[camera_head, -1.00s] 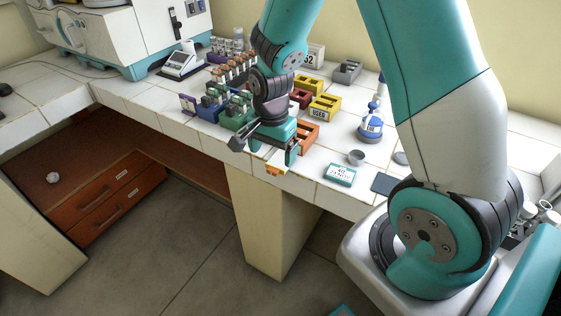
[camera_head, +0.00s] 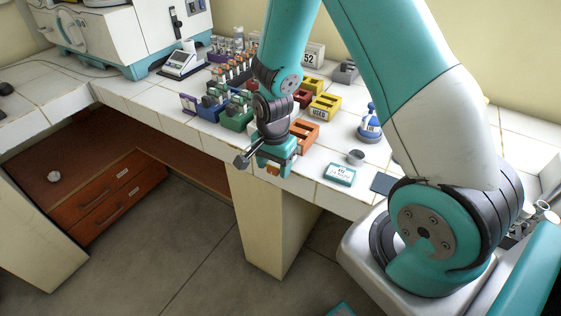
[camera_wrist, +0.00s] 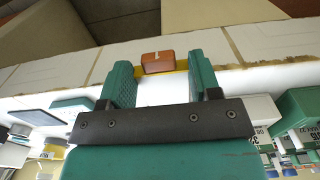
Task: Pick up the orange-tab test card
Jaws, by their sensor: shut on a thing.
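The test card is mostly hidden in the head view, where its orange tab (camera_head: 273,170) shows just below my gripper (camera_head: 276,168) at the bench's front edge. In the wrist view the orange tab (camera_wrist: 158,62) has a yellow strip beside it. It shows at the far end between the two teal fingers of my gripper (camera_wrist: 162,68). The white body of the card (camera_wrist: 163,90) lies between the fingers, which are shut on it. I cannot tell whether the card is clear of the bench top.
An orange rack (camera_head: 304,134) stands right behind my gripper, with a green rack (camera_head: 236,118) to its left and a yellow "USED" rack (camera_head: 323,107) farther back. A teal-edged labelled box (camera_head: 340,174) and a small grey cup (camera_head: 355,157) are to the right.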

